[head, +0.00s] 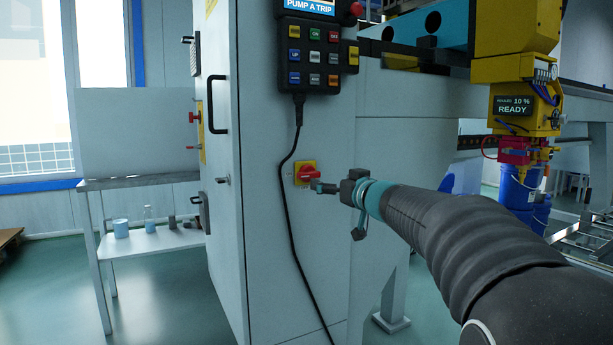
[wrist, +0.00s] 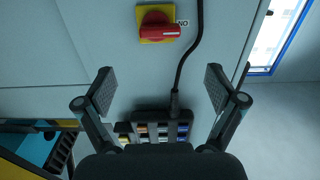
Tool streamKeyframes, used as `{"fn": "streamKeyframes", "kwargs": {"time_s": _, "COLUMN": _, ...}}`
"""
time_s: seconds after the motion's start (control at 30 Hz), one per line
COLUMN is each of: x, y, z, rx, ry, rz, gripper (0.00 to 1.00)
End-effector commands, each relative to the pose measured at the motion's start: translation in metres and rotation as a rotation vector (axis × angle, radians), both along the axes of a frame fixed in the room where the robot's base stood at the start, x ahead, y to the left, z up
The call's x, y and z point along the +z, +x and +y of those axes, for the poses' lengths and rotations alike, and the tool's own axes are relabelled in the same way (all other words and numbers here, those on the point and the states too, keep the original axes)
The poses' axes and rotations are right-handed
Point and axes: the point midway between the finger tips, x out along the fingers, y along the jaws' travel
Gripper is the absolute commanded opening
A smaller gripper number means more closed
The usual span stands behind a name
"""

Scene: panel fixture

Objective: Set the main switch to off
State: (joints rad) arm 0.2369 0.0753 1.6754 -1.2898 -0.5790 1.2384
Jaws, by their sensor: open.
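The main switch is a red rotary handle on a yellow plate (head: 305,168), on the grey cabinet's side panel. In the wrist view the red handle (wrist: 160,31) lies horizontal at the top, its end towards a small label (wrist: 183,22) that looks like ON seen upside down. My gripper (head: 323,187) is just right of and slightly below the handle in the head view. In the wrist view its two fingers (wrist: 158,88) are wide apart with nothing between them, and the handle lies beyond the fingertips. Contact cannot be told in the head view.
A black cable (head: 289,215) hangs left of the switch from a keypad pendant (head: 315,55) above it. The pendant's buttons also show low in the wrist view (wrist: 160,130). A black door handle (head: 215,104) sticks out from the cabinet. The panel around the switch is otherwise clear.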

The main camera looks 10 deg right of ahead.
Motion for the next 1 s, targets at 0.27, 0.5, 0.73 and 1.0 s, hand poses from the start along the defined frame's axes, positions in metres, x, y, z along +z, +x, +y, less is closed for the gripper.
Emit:
{"fn": "streamKeyframes", "kwargs": {"time_s": 0.27, "x": -0.001, "y": 0.048, "z": 0.017, "rx": 0.0, "ry": 0.001, "rz": 0.0, "gripper": 0.94}}
{"fn": "streamKeyframes", "kwargs": {"time_s": 0.5, "x": -0.001, "y": 0.088, "z": 0.03, "rx": 0.0, "ry": 0.0, "rz": 0.0, "gripper": 0.94}}
{"fn": "streamKeyframes", "kwargs": {"time_s": 0.73, "x": 0.0, "y": 0.111, "z": 0.036, "rx": -0.002, "ry": 0.0, "rz": 0.0, "gripper": 0.94}}
{"fn": "streamKeyframes", "kwargs": {"time_s": 1.0, "x": 0.0, "y": 0.117, "z": 0.038, "rx": -0.003, "ry": 0.0, "rz": -0.001, "gripper": 0.94}}
